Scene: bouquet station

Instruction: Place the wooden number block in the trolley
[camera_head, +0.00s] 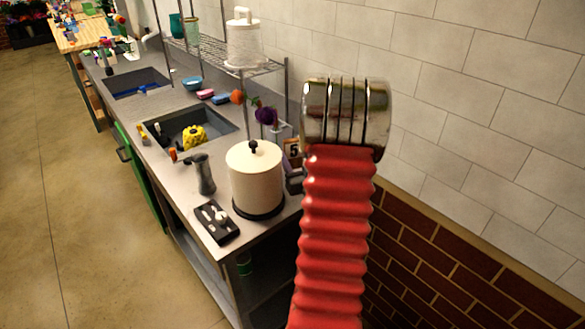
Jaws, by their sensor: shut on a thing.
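A small wooden block with a dark number 5 (293,151) shows at the back right of the counter area, just left of my arm. My red ribbed arm with its chrome end (345,112) covers its right side. I cannot tell whether the block rests on something or is held. A small dark object (295,182) shows just below it, partly hidden, and I cannot tell what it is. My gripper's fingertips do not show. I see no trolley that I can make out.
A cream canister (255,180) stands at the near end of the steel counter (175,172), beside a grey bottle-like tool (203,174) and a black tray (213,222). Two sinks lie further back. A wire shelf (262,72) runs along the tiled wall. The floor at left is clear.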

